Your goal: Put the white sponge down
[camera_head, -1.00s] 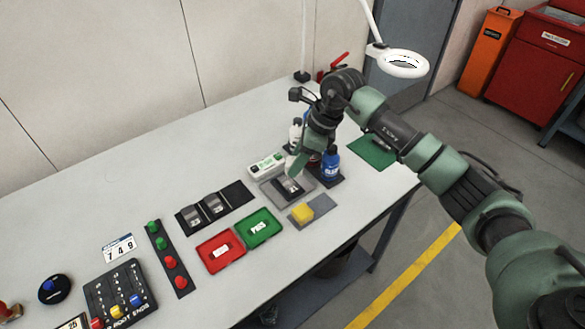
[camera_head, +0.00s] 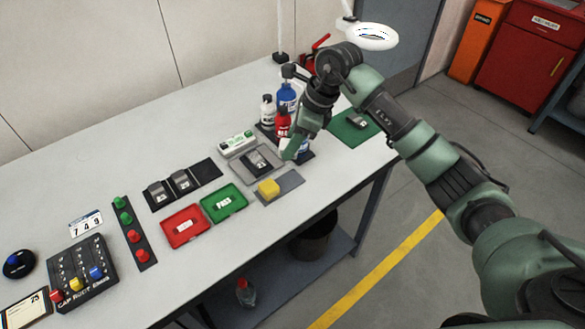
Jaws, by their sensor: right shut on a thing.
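My right gripper (camera_head: 291,153) is low over the table, just right of a grey tray (camera_head: 238,166) that holds a dark grey block. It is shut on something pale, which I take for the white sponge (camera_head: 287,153). Only a small whitish edge shows, and the fingers hide the rest. I cannot tell whether it touches the dark mat below. A yellow sponge (camera_head: 268,188) lies on a grey pad (camera_head: 290,182) in front. My left gripper is not in view.
White (camera_head: 267,110), blue (camera_head: 287,97) and red (camera_head: 282,122) bottles stand close behind the gripper. A green mat (camera_head: 345,132) lies to the right, and red (camera_head: 184,242) and green (camera_head: 238,209) trays lie to the left. A magnifier lamp (camera_head: 374,38) overhangs the back.

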